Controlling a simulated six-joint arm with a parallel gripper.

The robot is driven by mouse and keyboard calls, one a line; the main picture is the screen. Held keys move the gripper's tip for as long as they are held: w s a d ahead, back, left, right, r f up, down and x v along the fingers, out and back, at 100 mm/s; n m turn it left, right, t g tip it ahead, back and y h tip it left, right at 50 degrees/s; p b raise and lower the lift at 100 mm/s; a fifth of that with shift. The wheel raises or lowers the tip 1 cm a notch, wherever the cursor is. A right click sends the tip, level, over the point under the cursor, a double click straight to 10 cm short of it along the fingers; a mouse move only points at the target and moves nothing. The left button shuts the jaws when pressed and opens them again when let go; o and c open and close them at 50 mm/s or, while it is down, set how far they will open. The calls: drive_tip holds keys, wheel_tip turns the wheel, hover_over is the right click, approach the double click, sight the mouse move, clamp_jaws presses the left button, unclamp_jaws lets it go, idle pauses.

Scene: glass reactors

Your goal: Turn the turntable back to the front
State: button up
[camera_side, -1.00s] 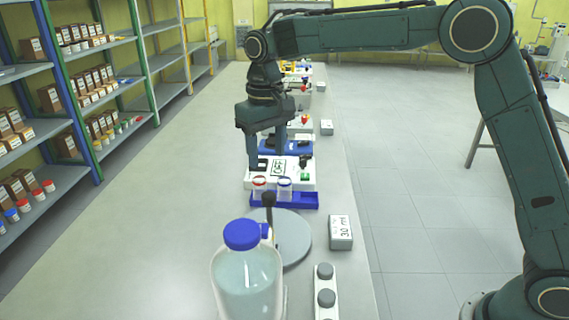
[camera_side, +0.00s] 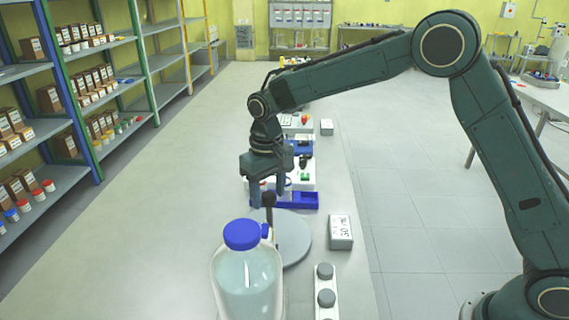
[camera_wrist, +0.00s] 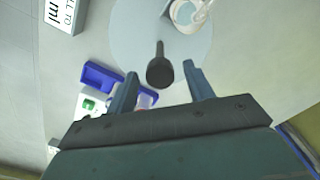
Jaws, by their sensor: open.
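The turntable (camera_side: 295,242) is a flat grey disc on the bench; it also shows in the wrist view (camera_wrist: 130,35). A dark knobbed handle (camera_side: 268,199) stands up from it; in the wrist view its knob (camera_wrist: 160,72) appears between my fingertips. My gripper (camera_side: 269,204) is open, pointing down at the handle; in the wrist view its two fingers (camera_wrist: 161,77) are on either side of the knob, with gaps. A large clear bottle with a blue cap (camera_side: 242,234) hides the near part of the disc.
A blue tray (camera_side: 300,201) lies just behind the turntable, with jars near my fingers. A small box marked 30 ml (camera_side: 341,233) stands to the right. A panel with round grey knobs (camera_side: 325,298) is at front right. The bench left is clear.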

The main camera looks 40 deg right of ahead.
clamp_jaws()
drive_tip(key=shift+n, duration=9.1)
